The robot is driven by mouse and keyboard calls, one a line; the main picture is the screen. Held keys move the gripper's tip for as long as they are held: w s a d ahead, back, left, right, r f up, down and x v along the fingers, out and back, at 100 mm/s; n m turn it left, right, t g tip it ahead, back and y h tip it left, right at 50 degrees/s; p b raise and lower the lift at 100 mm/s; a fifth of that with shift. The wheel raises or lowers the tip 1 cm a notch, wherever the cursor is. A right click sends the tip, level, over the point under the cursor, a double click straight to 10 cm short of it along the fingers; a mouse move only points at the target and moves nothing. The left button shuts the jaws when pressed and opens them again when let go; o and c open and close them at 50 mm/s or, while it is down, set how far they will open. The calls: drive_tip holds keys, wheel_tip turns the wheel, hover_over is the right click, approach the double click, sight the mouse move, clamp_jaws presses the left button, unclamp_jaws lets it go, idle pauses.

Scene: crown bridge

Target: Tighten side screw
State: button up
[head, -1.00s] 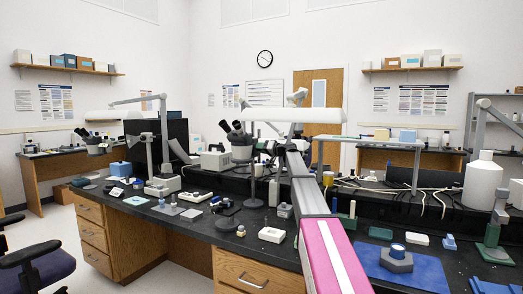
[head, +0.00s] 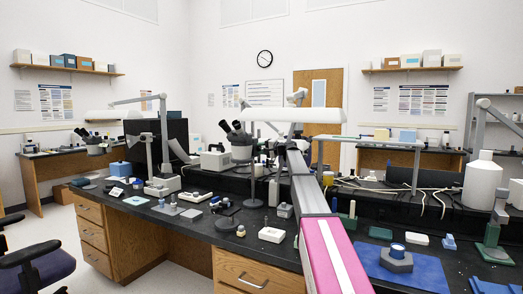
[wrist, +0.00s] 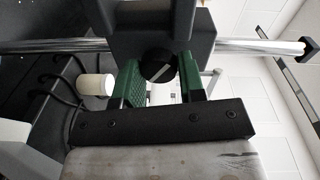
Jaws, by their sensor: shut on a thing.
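In the wrist view, a dark screw head (wrist: 158,66) with a pale slot sits at the underside of a black block (wrist: 150,28). The block is on a shiny horizontal rod (wrist: 245,47). My gripper (wrist: 160,72) has its two green-padded fingers on either side of the screw head and is shut on it. The screw's shaft and its depth in the block are hidden. In the head view my arm reaches away over the bench, and its own links hide the gripper and screw.
The black bench (head: 165,222) holds microscopes, lamps and small parts. A white block (head: 271,235) lies left of my arm. A blue mat (head: 372,262) with a grey hexagonal piece (head: 396,262) and a white bottle (head: 482,185) are at right. The floor at lower left is partly clear.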

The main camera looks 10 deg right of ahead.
drive_tip(key=shift+m, duration=0.4)
drive_tip(key=o, duration=0.9)
drive_tip(key=shift+d, duration=0.1)
drive_tip(key=v, duration=1)
drive_tip(key=shift+s+d+r, duration=0.1)
drive_tip(key=shift+s+d, duration=0.1)
drive_tip(key=shift+d, duration=0.1)
